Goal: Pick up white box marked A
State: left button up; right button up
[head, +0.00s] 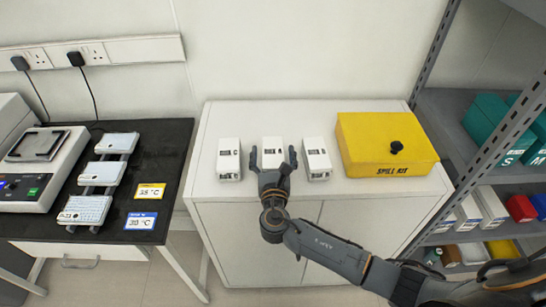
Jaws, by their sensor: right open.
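Three small white boxes stand in a row on a white cabinet top: a left box (229,152), a middle box (272,146) and a right box (316,152). Each has a small dark label. The left box's letter looks like C; the letters on the other two are too small to read surely. My right gripper (273,158) is open at the middle box, with one finger on each side of its near part. I cannot tell whether the fingers touch it. The gripper hides the box's near end. My left gripper is not in view.
A yellow spill kit box (385,145) stands right of the white boxes on the cabinet (270,108). A grey metal shelf (445,105) with coloured boxes is at the right. A black bench (160,150) with lab devices is at the left. The left and right boxes stand close to the fingers.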

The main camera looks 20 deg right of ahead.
jog(key=c, duration=1.3)
jog(key=shift+c, duration=0.6)
jog(key=shift+r, duration=0.15)
